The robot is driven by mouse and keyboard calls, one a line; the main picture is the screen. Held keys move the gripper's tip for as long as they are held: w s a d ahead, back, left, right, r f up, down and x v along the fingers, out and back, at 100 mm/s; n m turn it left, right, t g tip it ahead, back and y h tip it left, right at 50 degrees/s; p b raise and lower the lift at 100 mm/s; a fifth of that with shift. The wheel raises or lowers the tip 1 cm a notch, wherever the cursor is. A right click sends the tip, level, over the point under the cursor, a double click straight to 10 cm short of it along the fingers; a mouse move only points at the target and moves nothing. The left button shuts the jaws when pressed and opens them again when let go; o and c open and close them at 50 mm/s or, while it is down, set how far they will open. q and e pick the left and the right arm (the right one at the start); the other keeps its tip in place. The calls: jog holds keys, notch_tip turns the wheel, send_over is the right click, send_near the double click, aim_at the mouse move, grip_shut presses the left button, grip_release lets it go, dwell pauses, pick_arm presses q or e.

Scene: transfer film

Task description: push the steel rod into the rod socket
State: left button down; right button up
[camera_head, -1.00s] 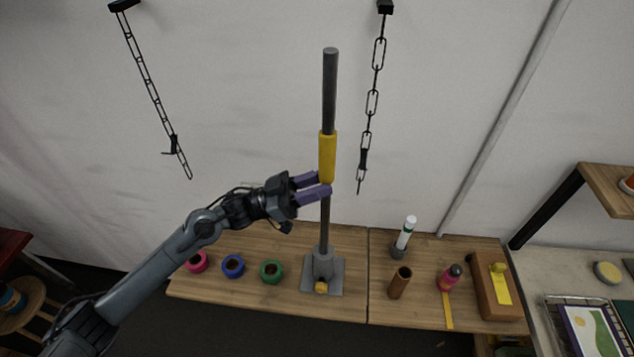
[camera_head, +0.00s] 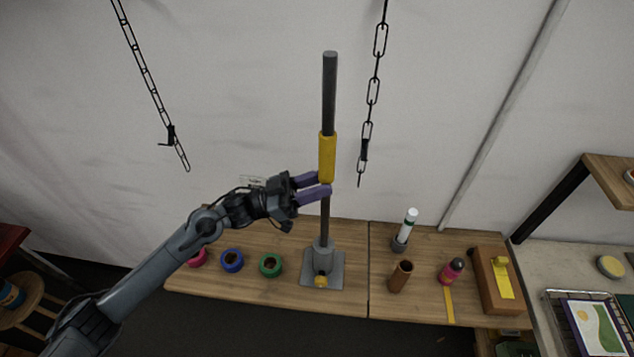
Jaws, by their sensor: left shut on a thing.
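The tall steel rod (camera_head: 329,92) stands upright near the middle of the head view, with a yellow sleeve (camera_head: 327,157) around its middle. Its lower end meets the grey rod socket (camera_head: 323,258), which sits on a square base plate on the wooden bench and has a yellow knob in front. How deep the rod sits in the socket cannot be told. My left gripper (camera_head: 319,186) reaches in from the left and is shut on the rod at the sleeve's lower end, its purple fingers across it. My right gripper is not in view.
Pink, blue and green rolls (camera_head: 270,265) lie on the bench left of the socket. Two chains (camera_head: 373,92) hang behind.

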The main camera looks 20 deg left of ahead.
pick_arm(q)
notch_tip(320, 180, down, 8)
jog(key=b, duration=0.5)
jog(key=shift+r, duration=0.2)
dwell(1.6)
jog(key=shift+f, duration=0.15)
dwell(0.3)
jog(key=c, duration=0.8)
grip_release()
jog(key=shift+o, duration=0.5)
jog(key=shift+f, duration=0.1)
